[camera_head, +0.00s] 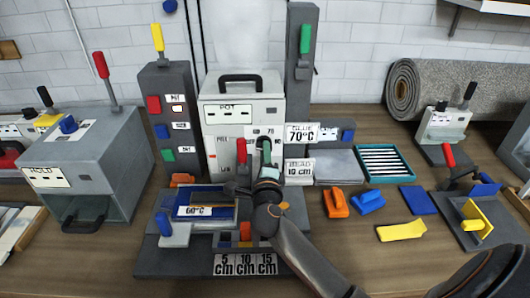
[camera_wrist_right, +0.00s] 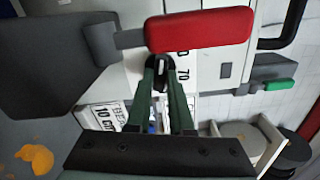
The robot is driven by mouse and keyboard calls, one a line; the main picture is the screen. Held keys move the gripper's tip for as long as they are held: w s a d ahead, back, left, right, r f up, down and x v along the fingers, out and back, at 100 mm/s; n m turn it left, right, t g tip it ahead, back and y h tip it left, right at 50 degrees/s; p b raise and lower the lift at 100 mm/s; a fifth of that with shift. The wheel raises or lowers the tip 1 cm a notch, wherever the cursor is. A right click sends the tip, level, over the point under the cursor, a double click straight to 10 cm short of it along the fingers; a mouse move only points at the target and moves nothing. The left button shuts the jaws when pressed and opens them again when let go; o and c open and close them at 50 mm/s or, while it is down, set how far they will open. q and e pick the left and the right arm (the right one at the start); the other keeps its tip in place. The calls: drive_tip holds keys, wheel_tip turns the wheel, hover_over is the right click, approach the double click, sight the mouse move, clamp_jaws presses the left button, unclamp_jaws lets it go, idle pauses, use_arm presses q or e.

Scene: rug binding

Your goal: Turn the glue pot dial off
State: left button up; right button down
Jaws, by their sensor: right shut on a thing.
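The glue pot (camera_head: 270,110) is a pale grey box with a POT label and a black top handle, at the centre of the head view. My right gripper (camera_head: 265,150) reaches its front face. In the right wrist view my right gripper's green fingers (camera_wrist_right: 161,88) are closed on the small dark dial (camera_wrist_right: 160,66), beside printed numbers, one reading 70. The fingers hide much of the dial, so I cannot tell its exact setting. My left gripper is not in view.
A red-handled lever (camera_wrist_right: 200,30) sits close to my right fingers. Dark grey posts (camera_head: 172,120) flank the pot. A bed (camera_head: 150,262) with a 60°C display stands in front. Orange and blue clips (camera_head: 336,204) lie right, near a teal tray (camera_head: 408,172).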

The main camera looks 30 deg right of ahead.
drive_tip(key=shift+r+n, duration=0.1)
drive_tip(key=shift+n, duration=1.2)
drive_tip(key=c, duration=0.8)
unclamp_jaws()
drive_tip(key=shift+a, duration=0.1)
